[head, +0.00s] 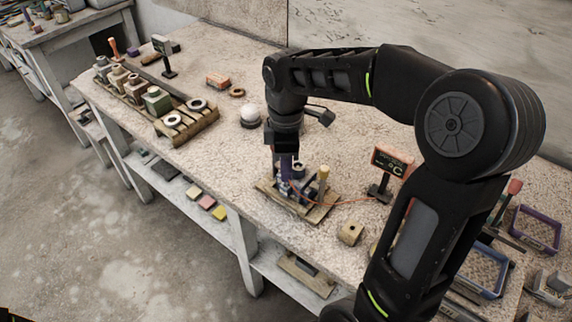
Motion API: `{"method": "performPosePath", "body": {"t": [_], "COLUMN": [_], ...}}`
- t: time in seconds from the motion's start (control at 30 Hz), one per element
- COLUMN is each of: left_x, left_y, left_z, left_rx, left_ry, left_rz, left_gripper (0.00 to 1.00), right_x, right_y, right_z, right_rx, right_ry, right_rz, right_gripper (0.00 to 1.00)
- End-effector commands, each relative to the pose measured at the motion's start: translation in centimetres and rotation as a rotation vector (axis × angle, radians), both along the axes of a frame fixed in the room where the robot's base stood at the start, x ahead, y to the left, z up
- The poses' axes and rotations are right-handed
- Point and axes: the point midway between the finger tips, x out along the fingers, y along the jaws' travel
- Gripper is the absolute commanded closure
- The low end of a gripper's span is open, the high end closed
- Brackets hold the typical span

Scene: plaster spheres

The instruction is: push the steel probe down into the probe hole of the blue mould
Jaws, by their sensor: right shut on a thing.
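My right gripper (286,172) points down over a wooden board (315,213) near the table's front edge. It is shut on a thin thing, which appears to be the steel probe; the probe itself is mostly hidden by the fingers. A blue-purple mould (299,187) stands on the board right below and beside the fingertips. Its probe hole is hidden, so I cannot tell whether the probe tip is in it. An orange cable runs from the mould area to a display. My left gripper is out of view.
A small display (391,163) on a stand is right of the board. A wooden peg (323,177) stands on the board. A wooden block (350,232) lies to the right. A white sphere (250,115) and a rack of moulds (187,125) are to the left.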

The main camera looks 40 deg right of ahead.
Motion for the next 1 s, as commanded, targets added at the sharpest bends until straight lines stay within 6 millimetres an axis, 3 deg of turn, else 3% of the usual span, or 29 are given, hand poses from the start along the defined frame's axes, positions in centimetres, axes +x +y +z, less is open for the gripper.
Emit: {"method": "performPosePath", "body": {"t": [0.77,0.8,1.0], "left_x": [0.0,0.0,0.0], "left_y": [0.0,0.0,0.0], "left_z": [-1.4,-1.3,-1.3], "left_rx": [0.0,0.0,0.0], "left_ry": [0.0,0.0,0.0], "left_rz": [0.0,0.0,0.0], "left_gripper": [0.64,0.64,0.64], "right_x": [0.0,0.0,0.0], "right_y": [0.0,0.0,0.0], "right_z": [-2.0,-1.9,-1.9], "right_rx": [-0.001,-0.001,-0.001], "right_ry": [-0.001,-0.001,-0.001], "right_rz": [0.0,0.0,0.0], "right_gripper": [1.0,0.77,0.61]}}
